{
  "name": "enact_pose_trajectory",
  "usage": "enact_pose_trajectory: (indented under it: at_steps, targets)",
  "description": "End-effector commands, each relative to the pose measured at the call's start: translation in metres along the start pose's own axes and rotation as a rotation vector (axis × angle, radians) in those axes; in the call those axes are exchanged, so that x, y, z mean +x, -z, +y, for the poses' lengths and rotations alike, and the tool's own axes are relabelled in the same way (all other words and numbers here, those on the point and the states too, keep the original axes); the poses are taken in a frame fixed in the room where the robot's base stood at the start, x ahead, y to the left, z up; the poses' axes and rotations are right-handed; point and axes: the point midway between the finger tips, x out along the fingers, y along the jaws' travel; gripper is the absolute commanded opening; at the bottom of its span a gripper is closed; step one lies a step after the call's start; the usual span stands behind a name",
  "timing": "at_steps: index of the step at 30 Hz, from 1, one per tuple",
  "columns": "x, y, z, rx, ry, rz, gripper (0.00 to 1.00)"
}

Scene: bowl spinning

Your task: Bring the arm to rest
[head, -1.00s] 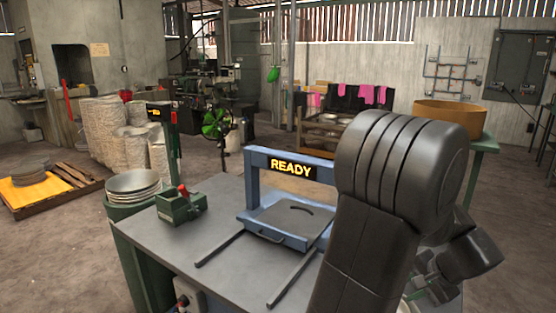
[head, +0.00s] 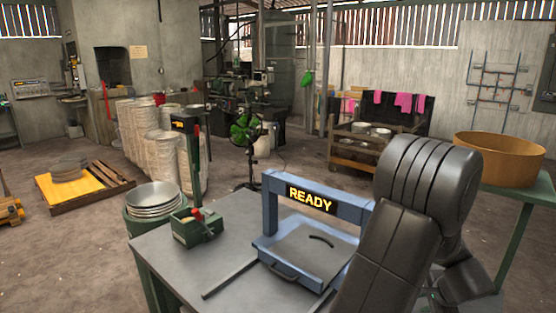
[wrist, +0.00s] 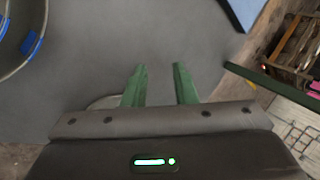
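My arm (head: 425,195) is dark grey and folded, with its bent joint raised at the right of the head view, in front of the workbench. Its upper link covers the bench's right side. My gripper is mostly hidden behind the arm there. In the wrist view my gripper (wrist: 160,68) shows two green fingers set apart, with nothing between them. A plain grey surface lies beyond the fingertips; they do not visibly touch anything.
A wide orange-brown tub (head: 500,160) sits on a green table at right.

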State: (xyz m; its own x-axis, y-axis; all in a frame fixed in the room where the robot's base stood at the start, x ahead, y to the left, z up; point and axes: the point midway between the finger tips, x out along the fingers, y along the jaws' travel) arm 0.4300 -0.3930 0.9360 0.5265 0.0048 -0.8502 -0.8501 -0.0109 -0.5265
Motion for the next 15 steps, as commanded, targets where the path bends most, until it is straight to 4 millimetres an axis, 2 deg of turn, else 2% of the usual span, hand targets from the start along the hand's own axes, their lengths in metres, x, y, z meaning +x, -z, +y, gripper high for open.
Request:
enact_pose_trajectory:
  at_steps: [3, 15]
  targets:
    - [0.021, -0.001, 0.015, 0.006, -0.005, -0.004, 0.25]
    - [0.078, -0.001, 0.049, 0.003, -0.003, -0.004, 0.25]
